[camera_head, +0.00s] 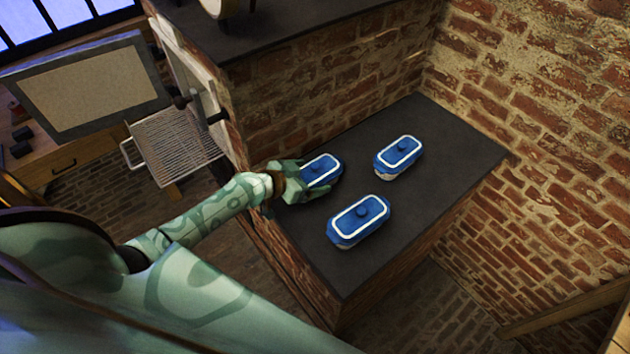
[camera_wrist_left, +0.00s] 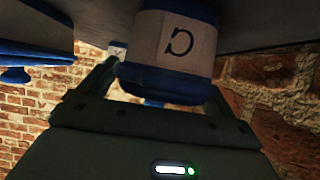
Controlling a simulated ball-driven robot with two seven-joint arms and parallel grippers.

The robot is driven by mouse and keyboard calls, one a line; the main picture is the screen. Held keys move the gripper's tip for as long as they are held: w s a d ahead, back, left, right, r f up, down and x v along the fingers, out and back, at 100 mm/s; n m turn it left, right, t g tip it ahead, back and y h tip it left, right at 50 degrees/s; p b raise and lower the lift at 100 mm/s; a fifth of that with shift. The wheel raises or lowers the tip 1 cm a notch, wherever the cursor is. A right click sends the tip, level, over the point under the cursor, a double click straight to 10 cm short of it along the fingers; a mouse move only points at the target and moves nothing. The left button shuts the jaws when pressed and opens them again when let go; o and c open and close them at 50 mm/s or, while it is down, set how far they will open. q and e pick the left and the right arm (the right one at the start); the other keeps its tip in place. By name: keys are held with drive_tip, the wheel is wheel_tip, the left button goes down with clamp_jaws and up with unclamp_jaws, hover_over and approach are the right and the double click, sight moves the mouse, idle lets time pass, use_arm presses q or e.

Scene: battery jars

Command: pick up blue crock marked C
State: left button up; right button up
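The blue crock marked C is the left one of three on the dark counter in the head view (camera_head: 321,170). In the left wrist view it hangs upside down in the picture, its white label (camera_wrist_left: 190,42) showing a turned C. My left gripper (camera_head: 305,180) is at the crock's near end, with its fingers spread on either side. In the left wrist view the fingers (camera_wrist_left: 160,90) flank the crock; whether they touch it is hard to tell. The crock appears to stand on the counter. My right gripper is out of view.
Two other blue crocks with white rims stand on the counter (camera_head: 455,165), one at the back right (camera_head: 399,152) and one at the front (camera_head: 359,220). Brick walls rise behind and to the right. A wire rack (camera_head: 175,145) lies to the left.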

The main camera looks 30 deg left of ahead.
use_arm(q)
drive_tip(key=c, duration=1)
drive_tip(key=shift+w+r, duration=0.1)
drive_tip(key=shift+c, duration=0.5)
drive_tip(key=shift+r, duration=0.1)
